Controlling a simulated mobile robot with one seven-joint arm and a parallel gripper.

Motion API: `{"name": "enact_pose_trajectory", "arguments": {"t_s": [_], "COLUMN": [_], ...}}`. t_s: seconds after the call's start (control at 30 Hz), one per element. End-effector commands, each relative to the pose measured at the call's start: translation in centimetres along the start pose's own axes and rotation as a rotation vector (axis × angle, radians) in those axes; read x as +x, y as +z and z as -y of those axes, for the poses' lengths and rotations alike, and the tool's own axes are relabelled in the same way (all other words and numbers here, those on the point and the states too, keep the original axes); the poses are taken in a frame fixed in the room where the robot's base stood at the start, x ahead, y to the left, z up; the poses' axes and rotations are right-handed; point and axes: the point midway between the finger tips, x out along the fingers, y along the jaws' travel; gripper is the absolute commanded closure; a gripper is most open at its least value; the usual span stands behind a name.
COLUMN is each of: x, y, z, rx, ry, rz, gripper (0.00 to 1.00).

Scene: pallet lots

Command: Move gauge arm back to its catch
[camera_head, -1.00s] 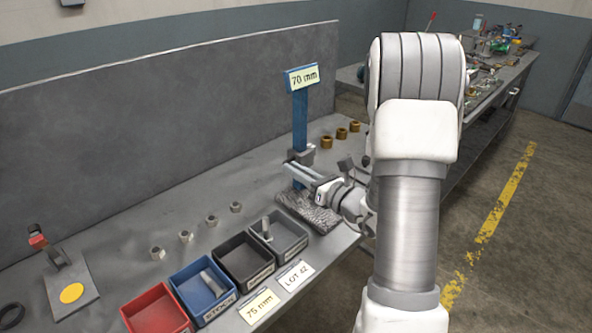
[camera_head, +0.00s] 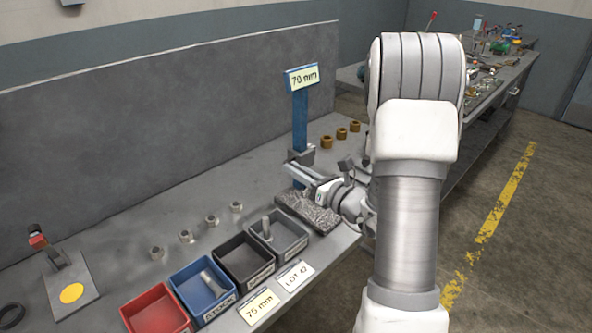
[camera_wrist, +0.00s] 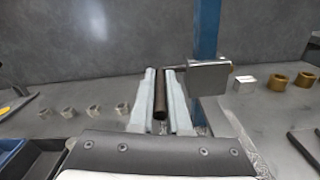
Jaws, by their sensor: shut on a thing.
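The gauge stand has a blue post (camera_head: 300,120) with a "70 mm" sign (camera_head: 302,78) on top and a speckled grey base (camera_head: 308,213). A grey metal block (camera_wrist: 208,77) sits on the post. A dark, rod-like gauge arm (camera_wrist: 160,96) shows in the wrist view. My gripper (camera_head: 291,172) reaches in from the right, low in front of the post. In the wrist view its two pale fingers (camera_wrist: 161,85) are shut around the dark rod. The block is just right of the fingertips. The catch cannot be made out.
Red (camera_head: 157,312), blue (camera_head: 204,290) and dark grey bins stand along the front edge, with a "75 mm" card (camera_head: 259,306) and a "LOT 42" card (camera_head: 295,276). Several steel nuts (camera_head: 186,237) lie left of the stand, and brass ones (camera_head: 341,134) lie right of it. A grey panel closes the back.

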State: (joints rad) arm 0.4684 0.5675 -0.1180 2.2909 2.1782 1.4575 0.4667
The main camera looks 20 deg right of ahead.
Motion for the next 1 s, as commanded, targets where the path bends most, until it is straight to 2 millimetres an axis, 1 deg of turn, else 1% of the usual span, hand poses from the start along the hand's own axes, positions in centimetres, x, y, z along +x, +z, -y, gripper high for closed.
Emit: {"name": "enact_pose_trajectory", "arguments": {"t_s": [0.43,0.53,0.67,0.8,0.9,1.0], "x": [0.0,0.0,0.0,0.0,0.0,0.0], "y": [0.0,0.4,2.5,5.6,7.5,9.1], "z": [0.0,-0.1,-0.5,-1.1,-1.4,-1.8], "rx": [0.001,0.0,-0.001,-0.003,-0.002,-0.003], "ry": [0.0,0.0,0.0,0.001,0.0,0.0], "rz": [-0.001,0.0,0.001,0.003,0.004,0.004], "gripper": [1.0,1.0,1.0,1.0,1.0,1.0]}}
